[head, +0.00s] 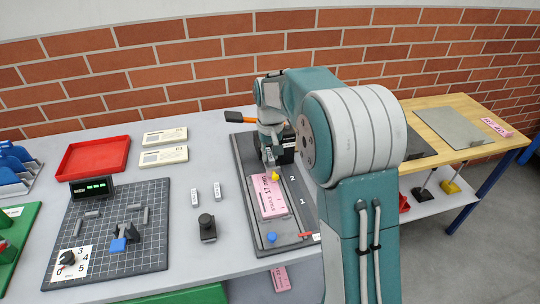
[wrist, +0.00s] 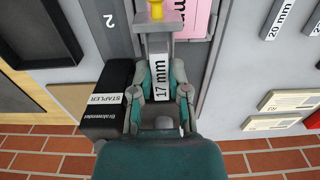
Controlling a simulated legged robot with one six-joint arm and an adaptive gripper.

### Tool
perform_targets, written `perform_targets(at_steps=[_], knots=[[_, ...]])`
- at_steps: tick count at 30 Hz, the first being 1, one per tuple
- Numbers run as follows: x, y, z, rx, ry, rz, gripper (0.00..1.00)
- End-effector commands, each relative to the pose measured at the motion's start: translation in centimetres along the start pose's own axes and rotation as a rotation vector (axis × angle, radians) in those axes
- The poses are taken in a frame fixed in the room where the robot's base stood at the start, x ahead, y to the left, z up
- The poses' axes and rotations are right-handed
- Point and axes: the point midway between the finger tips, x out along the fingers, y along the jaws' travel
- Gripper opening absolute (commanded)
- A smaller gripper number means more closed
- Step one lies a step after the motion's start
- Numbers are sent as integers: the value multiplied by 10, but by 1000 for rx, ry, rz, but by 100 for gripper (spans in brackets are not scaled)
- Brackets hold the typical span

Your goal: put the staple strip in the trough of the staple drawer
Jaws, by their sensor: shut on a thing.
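My gripper (wrist: 163,88) is shut on the staple strip (wrist: 161,80), a light bar with a "17 mm" label, between teal fingers in the wrist view. The strip lies lengthwise over the grey staple drawer (wrist: 157,45), whose front end carries a yellow knob (wrist: 156,8). I cannot tell whether the strip rests in the trough or is just above it; the fingers hide much of the drawer. In the head view my gripper (head: 270,154) points down behind the yellow knob (head: 275,176), beside the black stapler (head: 286,150), and the strip is not clear there.
The stapler (wrist: 105,98) stands close beside my fingers. A pink "17 mm" sheet stack (head: 271,199) lies in front of the knob.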

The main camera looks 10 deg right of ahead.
Motion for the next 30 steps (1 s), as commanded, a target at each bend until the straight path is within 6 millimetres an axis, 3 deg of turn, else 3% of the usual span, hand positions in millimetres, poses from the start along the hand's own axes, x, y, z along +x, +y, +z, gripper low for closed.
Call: perform_targets(at_steps=[25,26,27,30], knots=[[19,0,0,0,0,0,0],[19,0,0,0,0,0,35],[19,0,0,0,0,0,53],[19,0,0,0,0,0,56]])
